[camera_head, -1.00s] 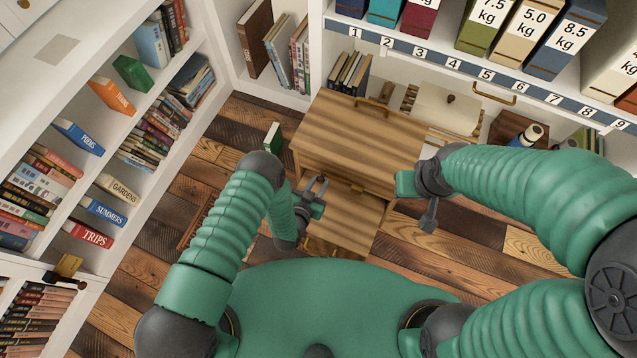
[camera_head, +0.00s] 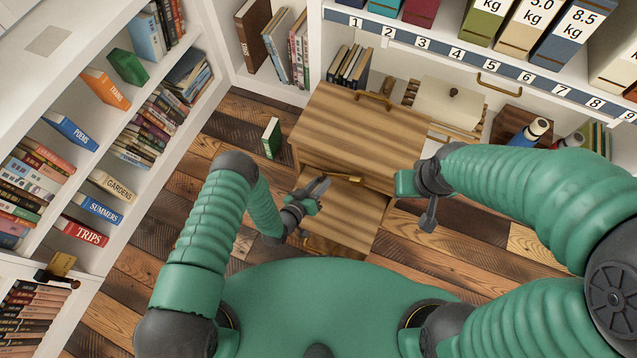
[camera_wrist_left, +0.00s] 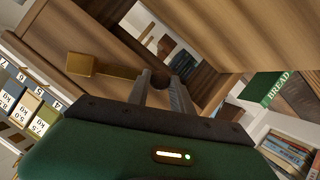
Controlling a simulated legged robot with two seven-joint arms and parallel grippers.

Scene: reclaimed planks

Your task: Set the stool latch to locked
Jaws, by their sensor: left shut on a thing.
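The wooden step stool (camera_head: 355,130) stands on the plank floor in the middle of the head view. Its brass latch (camera_head: 343,178) shows as a bar on its front, under the top. In the left wrist view the brass latch (camera_wrist_left: 95,66) reaches from the left towards a dark round knob (camera_wrist_left: 186,63) between my fingers. My left gripper (camera_head: 318,190) is shut on the latch's knob end, its tips against the stool front. No locked mark is readable. My right gripper (camera_head: 428,215) hangs right of the stool, apart from it; its jaw gap is not clear.
A green book (camera_head: 271,138) stands on the floor left of the stool; it also shows in the left wrist view (camera_wrist_left: 262,90). A full bookcase (camera_head: 70,180) is at left. Numbered shelves with weight-marked binders (camera_head: 570,40) are behind. Floor shows right of the stool.

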